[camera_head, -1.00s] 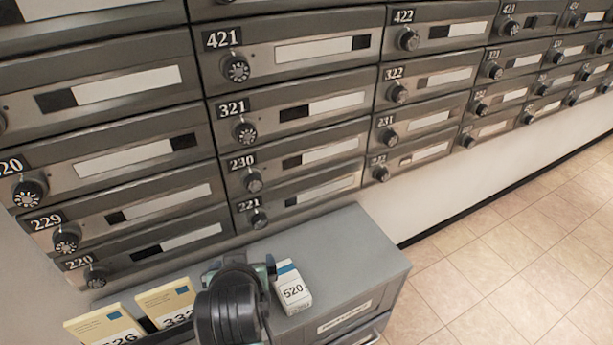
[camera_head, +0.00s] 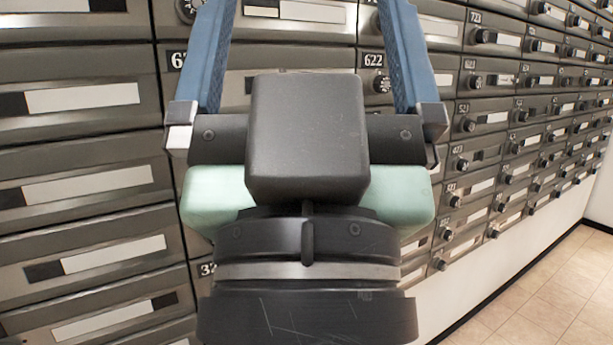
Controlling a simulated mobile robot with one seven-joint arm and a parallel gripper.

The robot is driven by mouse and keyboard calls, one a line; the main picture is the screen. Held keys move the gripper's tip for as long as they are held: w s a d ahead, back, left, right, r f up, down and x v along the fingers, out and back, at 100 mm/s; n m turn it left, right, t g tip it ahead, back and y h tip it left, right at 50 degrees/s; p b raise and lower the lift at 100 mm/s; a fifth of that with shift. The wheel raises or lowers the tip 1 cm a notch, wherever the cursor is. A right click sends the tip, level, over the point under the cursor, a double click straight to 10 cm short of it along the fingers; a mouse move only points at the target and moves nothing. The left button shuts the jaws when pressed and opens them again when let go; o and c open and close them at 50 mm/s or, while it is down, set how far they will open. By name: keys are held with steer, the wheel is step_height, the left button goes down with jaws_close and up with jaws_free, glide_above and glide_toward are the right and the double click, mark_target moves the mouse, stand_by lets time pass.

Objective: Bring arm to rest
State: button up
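My gripper (camera_head: 308,45) fills the middle of the head view, raised close to the camera and pointing up. Its two blue fingers stand wide apart at the left and right, with nothing between them but the mailbox fronts behind. The fingertips are cut off by the top edge of the picture. The black and pale green body of the gripper hides the mailboxes behind it.
A wall of grey metal mailboxes (camera_head: 88,180) with white label strips and round dial locks stands behind my gripper and runs off to the right. Bare tiled floor (camera_head: 545,290) shows at the lower right, below a white wall strip (camera_head: 480,285).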

step_height(320, 180, up, 28)
steer(key=p, duration=2.5)
steer(key=shift+f, duration=0.2)
steer(key=shift+w, duration=0.1)
steer(key=shift+c, duration=0.3)
